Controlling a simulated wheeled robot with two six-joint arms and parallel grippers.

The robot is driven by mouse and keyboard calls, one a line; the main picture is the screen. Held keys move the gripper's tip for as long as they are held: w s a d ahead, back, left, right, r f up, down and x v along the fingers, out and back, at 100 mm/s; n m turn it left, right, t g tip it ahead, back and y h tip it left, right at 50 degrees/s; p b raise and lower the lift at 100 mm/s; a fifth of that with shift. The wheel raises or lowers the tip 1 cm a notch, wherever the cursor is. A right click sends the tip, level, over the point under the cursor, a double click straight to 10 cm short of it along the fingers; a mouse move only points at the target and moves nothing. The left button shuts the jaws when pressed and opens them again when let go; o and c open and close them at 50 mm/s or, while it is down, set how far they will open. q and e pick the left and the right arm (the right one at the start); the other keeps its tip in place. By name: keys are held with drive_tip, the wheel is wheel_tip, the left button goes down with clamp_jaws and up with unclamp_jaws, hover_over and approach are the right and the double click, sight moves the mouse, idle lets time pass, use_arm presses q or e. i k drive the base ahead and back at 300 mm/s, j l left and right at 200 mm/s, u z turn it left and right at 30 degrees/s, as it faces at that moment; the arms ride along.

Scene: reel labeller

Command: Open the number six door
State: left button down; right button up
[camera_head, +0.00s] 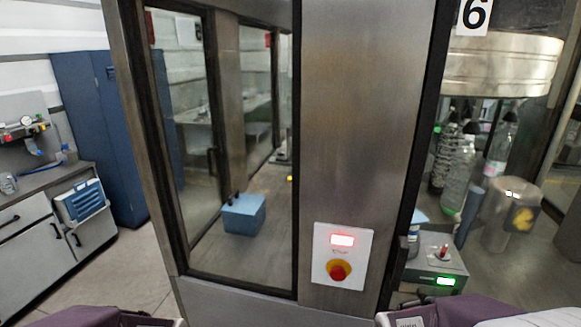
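The number six label (474,15) is a black digit on white at the top right. It sits on the glass panel right of the wide steel post (364,110). This panel has a dark edge strip (428,110) along the post and looks closed, though its right side is out of view. A small dark fitting (403,243) shows low by the strip; I cannot tell if it is a handle. Parts of my two arms, with purple covers, show at the bottom edge. Neither gripper's fingertips can be seen.
A panel (342,256) with a red-lit display and a red button is on the post. Bottles (457,175) and a steel drum (502,66) show behind the right glass. Another glass door (235,150) is left of the post. A counter (35,235) and blue cabinet (97,120) stand left.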

sight(474, 16)
drive_tip(key=z, duration=1.75)
